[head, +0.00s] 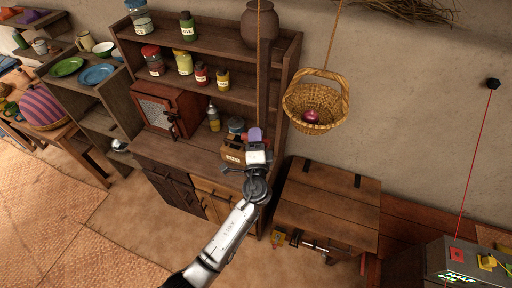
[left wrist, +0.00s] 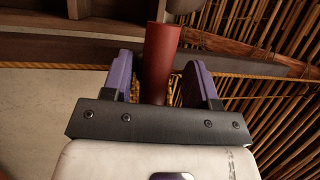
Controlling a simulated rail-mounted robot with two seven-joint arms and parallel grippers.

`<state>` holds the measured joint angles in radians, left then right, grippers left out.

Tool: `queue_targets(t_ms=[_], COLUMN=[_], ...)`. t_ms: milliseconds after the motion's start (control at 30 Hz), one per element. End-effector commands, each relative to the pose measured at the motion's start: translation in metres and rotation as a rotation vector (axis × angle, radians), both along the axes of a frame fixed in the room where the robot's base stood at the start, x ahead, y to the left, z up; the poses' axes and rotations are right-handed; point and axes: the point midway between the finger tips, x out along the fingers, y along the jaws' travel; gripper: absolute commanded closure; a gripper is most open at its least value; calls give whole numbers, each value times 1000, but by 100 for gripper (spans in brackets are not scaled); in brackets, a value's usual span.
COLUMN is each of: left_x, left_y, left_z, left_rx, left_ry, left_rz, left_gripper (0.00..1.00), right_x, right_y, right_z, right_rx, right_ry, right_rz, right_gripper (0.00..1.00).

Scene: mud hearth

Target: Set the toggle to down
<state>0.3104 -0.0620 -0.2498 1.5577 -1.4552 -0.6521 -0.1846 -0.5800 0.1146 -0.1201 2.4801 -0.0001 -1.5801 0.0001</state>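I cannot pick out a part that is certainly the toggle. A red, smooth, rod-like piece (left wrist: 161,55) stands between the fingers of my left gripper in the left wrist view, and may be its lever. In the head view a small bit of red shows beside the fingers. My left gripper (head: 255,138) is at the right end of the shelf unit, in front of its dark upright. Its purple fingers (left wrist: 161,80) are spread, with a visible gap on each side of the red piece. Whether the red piece lies deeper than the fingers is unclear. My right gripper does not show.
The wooden shelf unit (head: 222,54) holds jars and bottles. A wicker basket (head: 318,102) with a dark red onion hangs from a rope to the right. A wooden chest (head: 325,203) stands below it. A grey box (head: 462,262) with green lettering is at lower right.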

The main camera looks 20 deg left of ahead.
Motion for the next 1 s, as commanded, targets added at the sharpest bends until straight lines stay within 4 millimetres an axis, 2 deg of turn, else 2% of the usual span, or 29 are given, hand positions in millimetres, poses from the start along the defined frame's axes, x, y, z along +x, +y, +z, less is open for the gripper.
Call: queue_targets(t_ms=[1000], left_x=[-61], left_y=[-26], left_z=[-13], left_rx=[-1], left_ry=[1], left_rz=[0], left_gripper=[47], right_x=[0], right_y=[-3], right_z=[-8], right_rx=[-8], right_ry=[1], right_rz=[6], right_gripper=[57])
